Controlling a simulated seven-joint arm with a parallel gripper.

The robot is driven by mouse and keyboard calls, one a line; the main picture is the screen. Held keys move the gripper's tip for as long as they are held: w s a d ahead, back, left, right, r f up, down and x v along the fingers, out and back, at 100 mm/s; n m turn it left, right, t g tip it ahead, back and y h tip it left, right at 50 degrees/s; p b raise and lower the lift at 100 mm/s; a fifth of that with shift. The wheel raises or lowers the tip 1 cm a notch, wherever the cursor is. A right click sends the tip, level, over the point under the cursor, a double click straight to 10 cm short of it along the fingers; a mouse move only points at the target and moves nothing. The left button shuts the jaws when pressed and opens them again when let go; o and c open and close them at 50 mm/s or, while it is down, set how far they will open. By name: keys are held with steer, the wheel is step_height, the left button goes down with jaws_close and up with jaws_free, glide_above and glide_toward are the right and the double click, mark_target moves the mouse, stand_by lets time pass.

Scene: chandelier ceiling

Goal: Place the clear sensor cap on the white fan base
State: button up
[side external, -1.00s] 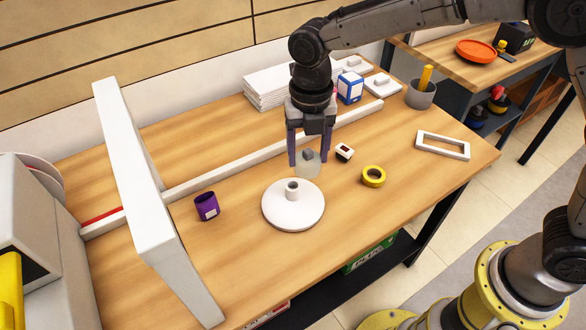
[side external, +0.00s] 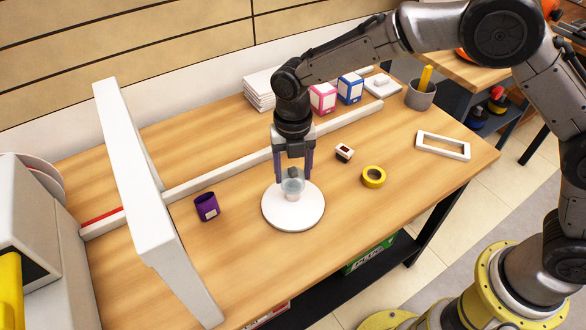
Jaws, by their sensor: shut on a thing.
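The white fan base (side external: 293,213) is a round disc with a short post in its middle, lying on the wooden table. The clear sensor cap (side external: 293,187) is a see-through cup between the fingers of my gripper (side external: 293,179). My gripper points down and is shut on the cap, directly over the middle of the base. The cap overlaps the post in this view, and the post shows faintly through it. I cannot tell whether the cap touches the disc.
A white rail (side external: 220,172) runs behind, and a tall white panel (side external: 140,180) stands at left. The front right table is clear.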

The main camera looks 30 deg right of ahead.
mark_target(293, 169)
steer(key=shift+f, duration=0.55)
steer(key=o, duration=1.3)
step_height(293, 169, up, 13)
steer(key=shift+r, duration=0.15)
